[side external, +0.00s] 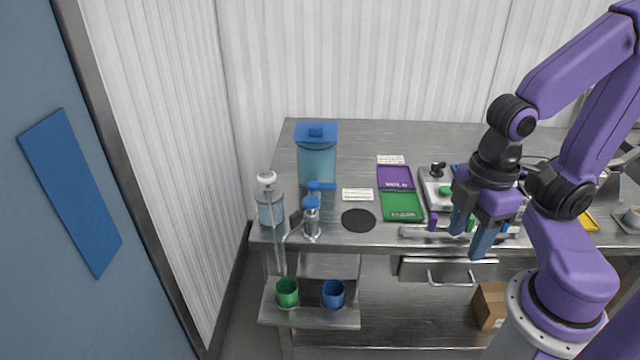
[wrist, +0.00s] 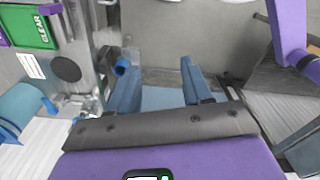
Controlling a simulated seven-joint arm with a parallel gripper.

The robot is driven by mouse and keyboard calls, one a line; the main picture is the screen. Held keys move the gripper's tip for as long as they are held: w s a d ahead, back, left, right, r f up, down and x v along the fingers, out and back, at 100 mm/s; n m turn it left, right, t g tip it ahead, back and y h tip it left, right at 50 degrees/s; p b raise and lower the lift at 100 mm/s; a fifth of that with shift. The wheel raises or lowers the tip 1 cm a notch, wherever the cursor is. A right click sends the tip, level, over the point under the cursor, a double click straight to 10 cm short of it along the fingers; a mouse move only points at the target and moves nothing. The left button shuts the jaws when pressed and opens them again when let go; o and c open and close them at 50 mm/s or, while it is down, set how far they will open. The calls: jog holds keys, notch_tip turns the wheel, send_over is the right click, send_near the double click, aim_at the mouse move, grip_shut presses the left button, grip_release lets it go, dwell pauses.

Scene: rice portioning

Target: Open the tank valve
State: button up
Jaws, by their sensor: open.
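The tank (side external: 317,160) is a translucent blue container with a blue lid, standing upright at the left end of the steel table. A blue lever (side external: 322,186), which looks like its valve, sits low on the tank's front. The tank also shows at the left edge of the wrist view (wrist: 18,110), with a small blue part (wrist: 48,106) beside it. My gripper (side external: 472,236) is open and empty, fingers pointing down, at the table's front edge well right of the tank. Both fingers (wrist: 158,62) show in the wrist view with nothing between them.
A clear pump bottle (side external: 270,206) and a metal tap with a blue top (side external: 311,216) stand near the tank. A black disc (side external: 358,220) and green board (side external: 402,206) lie to its right. Green (side external: 287,291) and blue (side external: 333,292) cups sit on a low shelf (side external: 310,318).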

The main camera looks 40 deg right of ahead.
jog(key=w+a+r+m, duration=0.1)
jog(key=w+a+r, duration=0.25)
jog(key=w, duration=0.65)
notch_tip(320, 180, up, 2)
jog(key=m, duration=0.3)
send_over(326, 185)
notch_tip(326, 185, down, 17)
jog(key=shift+w+f, duration=0.1)
jog(key=shift+f, duration=0.05)
grip_shut()
